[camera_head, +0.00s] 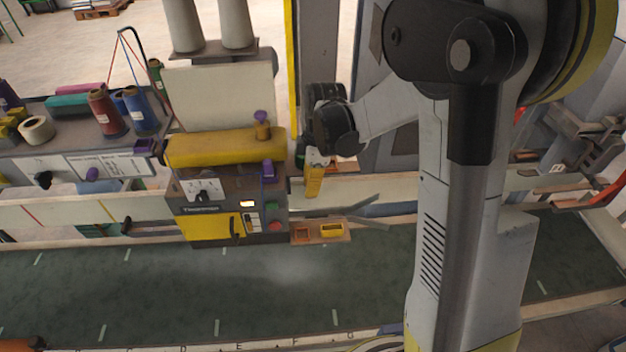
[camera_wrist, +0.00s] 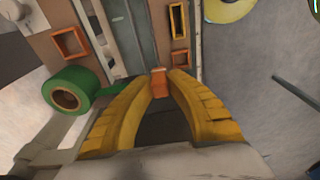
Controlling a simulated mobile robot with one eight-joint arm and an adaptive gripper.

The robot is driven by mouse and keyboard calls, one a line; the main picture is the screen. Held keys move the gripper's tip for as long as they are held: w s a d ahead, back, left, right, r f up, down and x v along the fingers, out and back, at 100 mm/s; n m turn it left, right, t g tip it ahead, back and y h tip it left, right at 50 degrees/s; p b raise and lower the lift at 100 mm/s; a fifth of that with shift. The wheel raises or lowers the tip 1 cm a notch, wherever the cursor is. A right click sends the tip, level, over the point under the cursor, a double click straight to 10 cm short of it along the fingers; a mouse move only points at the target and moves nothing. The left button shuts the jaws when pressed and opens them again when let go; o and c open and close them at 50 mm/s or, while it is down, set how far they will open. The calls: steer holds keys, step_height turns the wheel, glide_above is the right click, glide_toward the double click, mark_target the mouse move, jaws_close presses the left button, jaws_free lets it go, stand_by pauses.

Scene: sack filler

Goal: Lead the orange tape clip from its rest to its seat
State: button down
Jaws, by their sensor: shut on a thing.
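The orange tape clip (camera_wrist: 160,82) is between the tips of my gripper's yellow fingers in the wrist view. My gripper (camera_wrist: 161,76) is shut on it. In the head view my gripper (camera_head: 312,193) points down just right of the grey and yellow machine, above a small tan board (camera_head: 318,239); the clip cannot be made out there. Beyond the fingertips in the wrist view are a small orange square frame (camera_wrist: 180,58) and a yellow rectangular frame (camera_wrist: 177,20). Another orange square frame (camera_wrist: 70,43) lies on a brown panel at left. Which frame is the seat, I cannot tell.
A green tape roll (camera_wrist: 70,90) lies left of my fingers. The machine (camera_head: 225,190) stands left of my gripper, with a red button on its front. Grey rails (camera_head: 350,208) run right of my gripper. A dark green belt (camera_head: 200,285) lies clear in front.

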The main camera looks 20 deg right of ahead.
steer(key=shift+s+a+f+b, duration=0.6)
steer(key=shift+a+f, duration=0.05)
steer(key=shift+f, duration=0.3)
steer(key=shift+s+a+f+b, duration=0.6)
steer(key=shift+a+f, duration=0.1)
steer(key=shift+f, duration=0.3)
steer(key=shift+s+a+f+b, duration=0.55)
steer(key=shift+s+a+f, duration=0.1)
steer(key=shift+f, duration=0.3)
steer(key=shift+f+b, duration=2.3)
steer(key=shift+f, duration=0.3)
steer(key=c, duration=1.3)
jaws_free()
step_height(320, 180, up, 12)
steer(key=d, duration=0.1)
steer(key=s+a+m+t+h+b, duration=0.1)
steer(key=s+m+t+b, duration=0.4)
steer(key=s+m, duration=0.7)
steer(key=shift+s+f+m+t, duration=0.35)
steer(key=shift+m+t, duration=0.55)
steer(key=shift+m, duration=0.3)
